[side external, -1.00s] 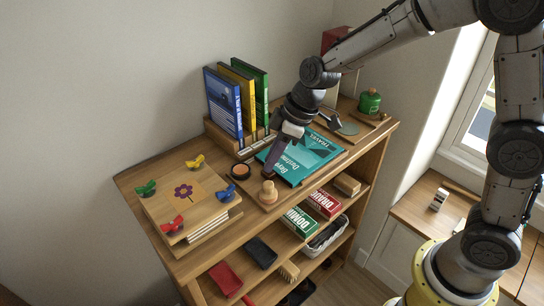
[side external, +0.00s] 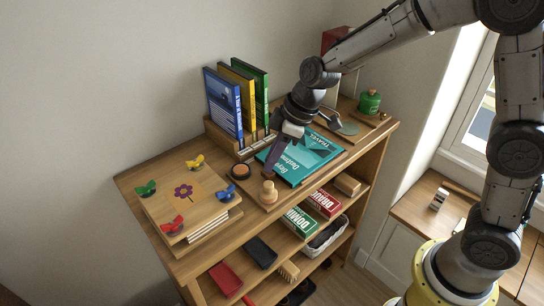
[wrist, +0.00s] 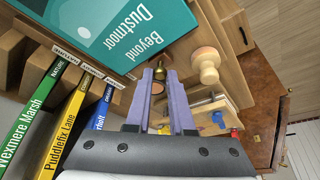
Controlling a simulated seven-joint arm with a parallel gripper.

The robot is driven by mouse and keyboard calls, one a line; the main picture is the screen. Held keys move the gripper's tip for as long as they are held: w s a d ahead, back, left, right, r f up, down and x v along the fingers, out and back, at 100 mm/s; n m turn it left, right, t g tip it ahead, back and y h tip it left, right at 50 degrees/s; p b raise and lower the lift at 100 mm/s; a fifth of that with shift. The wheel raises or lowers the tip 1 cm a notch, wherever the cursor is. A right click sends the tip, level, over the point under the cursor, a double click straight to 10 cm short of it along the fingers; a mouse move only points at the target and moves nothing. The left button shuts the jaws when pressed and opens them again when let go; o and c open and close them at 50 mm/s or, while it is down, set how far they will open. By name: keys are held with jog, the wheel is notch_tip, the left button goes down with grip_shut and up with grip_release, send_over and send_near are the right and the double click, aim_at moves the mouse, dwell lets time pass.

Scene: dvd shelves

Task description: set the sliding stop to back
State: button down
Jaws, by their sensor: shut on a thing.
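My gripper (side external: 268,174) points down over the top of the wooden shelf unit, beside the teal "Beyond Dustmoor" case (side external: 302,155). In the wrist view its two purple fingers (wrist: 160,73) are closed around a small brass knob (wrist: 160,75), which seems to be the handle of the sliding stop. The stop's body and track are mostly hidden by the fingers and the teal case, so I cannot tell its exact position. In the side view the fingers cover the knob.
Upright blue (side external: 223,103), yellow (side external: 243,95) and green cases (side external: 259,85) stand in a holder behind. A flower press (side external: 188,200) is at left, a green pot (side external: 369,103) at right.

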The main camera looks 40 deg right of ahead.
jog(key=shift+a, duration=1.55)
jog(key=c, duration=0.8)
grip_release()
jog(key=shift+d+r, duration=0.1)
jog(key=v, duration=1.3)
jog(key=shift+s+d+r, duration=0.1)
jog(key=shift+s+r, duration=0.05)
jog(key=shift+r, duration=0.2)
